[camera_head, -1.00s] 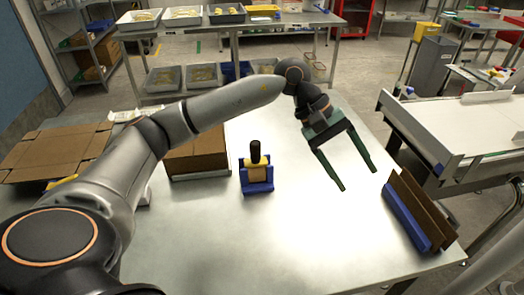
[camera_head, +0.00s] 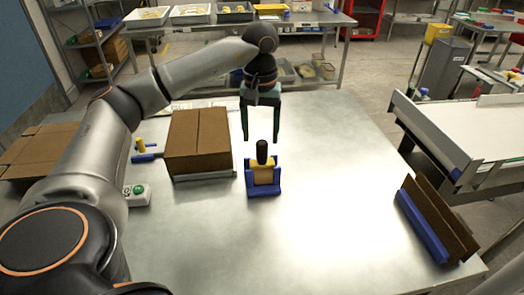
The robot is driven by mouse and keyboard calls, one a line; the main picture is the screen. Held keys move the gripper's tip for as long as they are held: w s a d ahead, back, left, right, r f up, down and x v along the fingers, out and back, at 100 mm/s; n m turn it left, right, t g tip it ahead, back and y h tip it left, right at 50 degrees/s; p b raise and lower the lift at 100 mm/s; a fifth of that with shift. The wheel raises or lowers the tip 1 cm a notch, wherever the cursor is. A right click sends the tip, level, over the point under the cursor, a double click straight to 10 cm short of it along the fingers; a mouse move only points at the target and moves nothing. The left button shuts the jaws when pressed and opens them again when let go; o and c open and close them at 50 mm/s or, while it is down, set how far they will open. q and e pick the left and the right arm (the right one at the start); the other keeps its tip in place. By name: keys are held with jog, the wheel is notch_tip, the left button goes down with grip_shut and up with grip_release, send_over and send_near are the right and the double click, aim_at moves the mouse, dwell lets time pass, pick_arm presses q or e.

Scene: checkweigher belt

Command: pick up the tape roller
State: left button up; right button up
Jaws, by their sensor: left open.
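The tape roller (camera_head: 262,153), with an upright black handle and a yellow body, stands in a blue cradle (camera_head: 264,189) near the middle of the metal table. My left gripper (camera_head: 260,140) is open, with dark green fingers pointing down. Its fingertips appear on either side of the top of the black handle in the picture. The gripper seems to be above or just behind the roller; I cannot tell the exact depth. Nothing is between the fingers. My right gripper is not in view.
A closed cardboard box (camera_head: 198,140) stands left of the roller. A green button on a white box (camera_head: 137,194) is further left. A blue rack with brown cardboard sheets (camera_head: 425,226) is at the right edge. The table's front middle is clear.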

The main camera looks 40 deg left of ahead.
aim_at(262, 142)
pick_arm(q)
notch_tip(262, 142, down, 5)
jog(key=shift+w+f, duration=0.15)
grip_shut()
dwell(0.7)
